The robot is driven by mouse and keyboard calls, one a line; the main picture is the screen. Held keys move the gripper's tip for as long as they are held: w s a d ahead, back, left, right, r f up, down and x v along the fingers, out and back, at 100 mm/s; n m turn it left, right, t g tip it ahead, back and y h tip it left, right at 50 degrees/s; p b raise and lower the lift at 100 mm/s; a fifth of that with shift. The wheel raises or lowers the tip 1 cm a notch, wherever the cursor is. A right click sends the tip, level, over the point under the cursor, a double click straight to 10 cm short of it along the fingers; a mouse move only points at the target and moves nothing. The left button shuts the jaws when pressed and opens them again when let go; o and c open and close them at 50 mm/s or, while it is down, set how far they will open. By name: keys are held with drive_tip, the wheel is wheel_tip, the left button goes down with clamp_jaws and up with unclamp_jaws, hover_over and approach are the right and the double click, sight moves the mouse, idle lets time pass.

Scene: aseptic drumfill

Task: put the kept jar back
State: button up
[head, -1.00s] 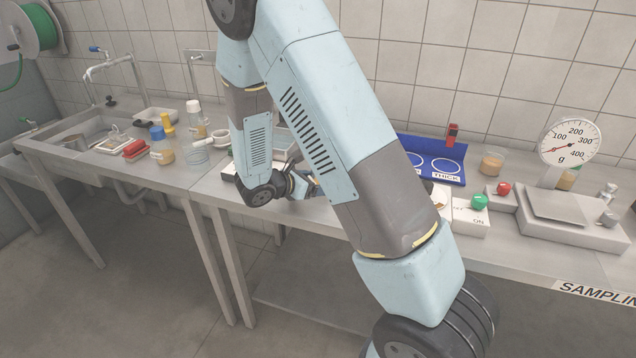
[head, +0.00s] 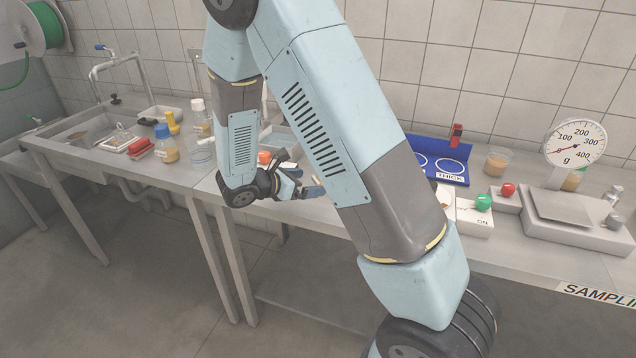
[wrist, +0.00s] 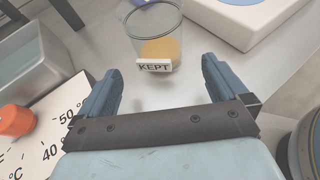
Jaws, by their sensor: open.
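The kept jar (wrist: 158,38) is a clear cup with orange-yellow contents and a white label reading KEPT. In the wrist view it stands upright on the grey bench, just beyond my fingertips and roughly centred between them. My gripper (wrist: 160,68) is open and empty, with its blue fingers spread. In the head view my gripper (head: 310,190) is low over the front of the bench, beside my arm. I cannot make out the kept jar in the head view.
In the wrist view, a water tray (wrist: 30,62) and a temperature dial plate (wrist: 62,112) with an orange-red knob (wrist: 14,120) lie left. A white block (wrist: 245,22) is right. The head view shows a blue THICK rack (head: 460,177), another jar (head: 497,162) and a scale (head: 570,215).

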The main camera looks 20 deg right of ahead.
drive_tip(key=v, duration=0.6)
drive_tip(key=shift+s+a+r, duration=0.1)
drive_tip(key=shift+r, duration=0.1)
drive_tip(key=s+d+r+m+g+y, duration=0.5)
drive_tip(key=s+d+r+m, duration=0.5)
drive_tip(key=r+m, duration=0.15)
drive_tip(key=s+d+r+m+t+y, duration=0.2)
drive_tip(key=s+r+m+t+y, duration=0.3)
drive_tip(key=s+r+m, duration=0.6)
drive_tip(key=s+r+y, duration=0.1)
drive_tip(key=s+y, duration=0.1)
drive_tip(key=shift+s, duration=0.4)
drive_tip(key=shift+c, duration=0.4)
